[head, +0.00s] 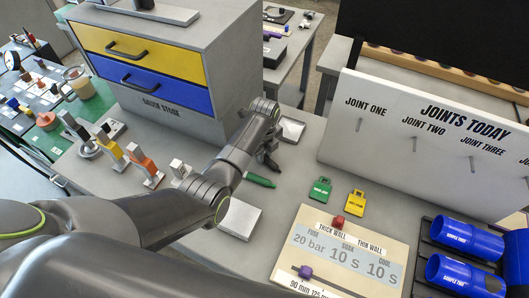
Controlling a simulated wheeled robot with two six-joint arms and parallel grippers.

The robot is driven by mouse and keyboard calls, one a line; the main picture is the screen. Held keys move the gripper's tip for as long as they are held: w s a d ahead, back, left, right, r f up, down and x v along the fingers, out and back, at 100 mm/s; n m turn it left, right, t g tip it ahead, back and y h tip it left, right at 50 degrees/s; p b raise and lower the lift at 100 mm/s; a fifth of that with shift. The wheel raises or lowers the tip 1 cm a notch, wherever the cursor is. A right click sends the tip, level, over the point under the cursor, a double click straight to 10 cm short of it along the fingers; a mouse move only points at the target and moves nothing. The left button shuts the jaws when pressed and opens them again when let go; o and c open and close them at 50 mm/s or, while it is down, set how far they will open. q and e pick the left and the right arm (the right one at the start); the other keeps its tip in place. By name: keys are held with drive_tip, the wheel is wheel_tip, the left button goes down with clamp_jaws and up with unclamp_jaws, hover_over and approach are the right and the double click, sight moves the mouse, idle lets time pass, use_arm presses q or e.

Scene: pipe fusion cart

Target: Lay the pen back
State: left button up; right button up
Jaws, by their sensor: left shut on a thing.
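The pen (260,180) is green and shows just below my left gripper (270,163), over the grey cart top. The left gripper points down and is shut on the pen; its dark fingers and wrist hide part of the grip. I cannot tell whether the pen touches the surface. A small shallow metal tray (292,130) lies just beyond the gripper. Another pale tray or block (240,218) lies nearer, partly behind my left arm. My right gripper is not in view.
A drawer cabinet (150,100) stands behind at the left. A white board headed "Joints Today" (420,150) stands at the right. Green (320,189) and yellow (356,203) tags, a settings panel (345,240) and blue pipes (465,255) lie nearer. Upright coloured tools (145,165) stand at left.

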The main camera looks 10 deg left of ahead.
use_arm(q)
drive_tip(key=o, duration=0.9)
drive_tip(key=shift+o, duration=0.2)
drive_tip(key=shift+r, duration=0.25)
wheel_tip(320, 180, up, 12)
drive_tip(key=b, duration=0.1)
drive_tip(key=shift+f, duration=0.15)
drive_tip(key=shift+s+f, duration=0.1)
drive_tip(key=shift+f, duration=0.05)
